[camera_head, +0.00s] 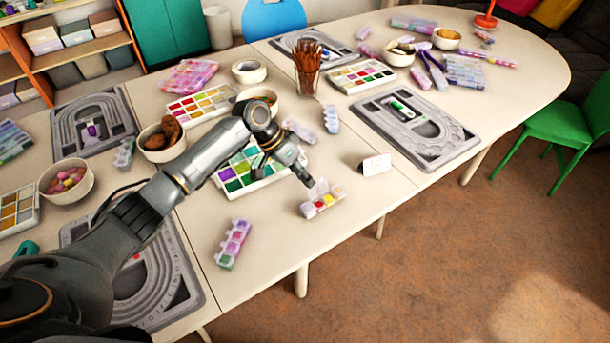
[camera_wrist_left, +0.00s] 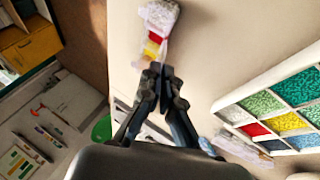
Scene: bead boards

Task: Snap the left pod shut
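A small clear bead case (camera_head: 323,204) with red and yellow beads lies near the table's front edge in the head view. Clear lid parts stand up at its back; which of its pods are open is too small to tell. The case also shows at the top of the left wrist view (camera_wrist_left: 157,38), with yellow and red beads and a whitish clear end. My left gripper (camera_head: 308,183) points down just above and behind the case. In the left wrist view its fingertips (camera_wrist_left: 159,70) are together, close to the case's near end, with nothing seen between them. My right gripper is not in view.
A bead palette (camera_head: 246,183) lies behind and left of my left gripper. A pink and green bead case (camera_head: 233,244) lies left along the front edge. A small white card (camera_head: 376,164) stands to the right. A grey bead board (camera_head: 413,128) lies farther right. Bare table surrounds the case.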

